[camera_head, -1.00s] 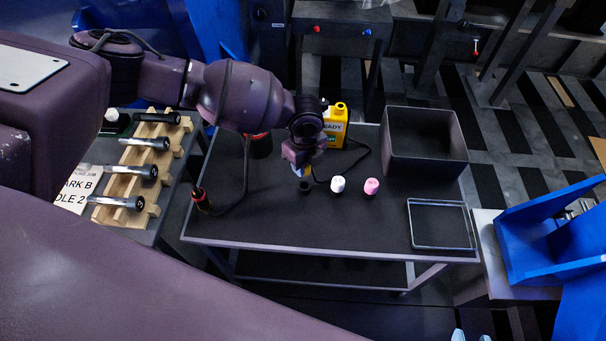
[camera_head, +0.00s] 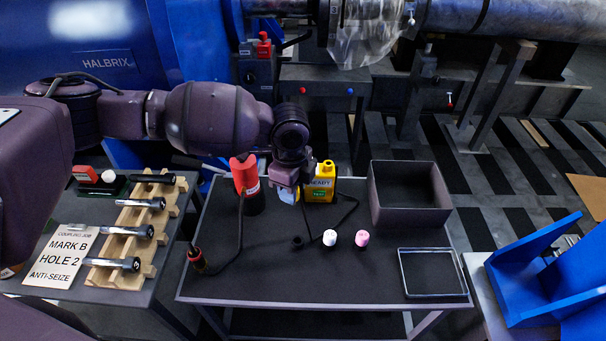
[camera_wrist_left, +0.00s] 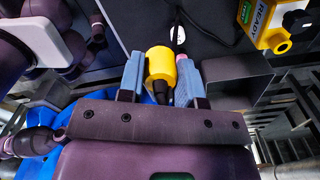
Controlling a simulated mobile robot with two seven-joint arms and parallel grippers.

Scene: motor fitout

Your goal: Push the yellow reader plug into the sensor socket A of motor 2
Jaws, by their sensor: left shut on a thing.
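My left gripper (camera_head: 287,198) is above the dark cart top in the head view, fingers pointing down. In the left wrist view the left gripper (camera_wrist_left: 160,75) is shut on the yellow plug (camera_wrist_left: 160,62), a short yellow cylinder with a dark lower part between the blue-grey fingers. The yellow reader box (camera_head: 321,187), marked READY, stands just behind and right of the gripper; it also shows in the left wrist view (camera_wrist_left: 262,22). A blue motor (camera_head: 100,75) marked HALBRIX is at the back left. I cannot make out sensor socket A. My right gripper is not in view.
A black cap (camera_head: 297,242), a white cap (camera_head: 330,237) and a pink cap (camera_head: 362,239) stand on the cart (camera_head: 270,275). A dark open bin (camera_head: 410,209) and a shallow tray (camera_head: 402,272) are at right. Wooden rack (camera_head: 125,235) with bolts is left.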

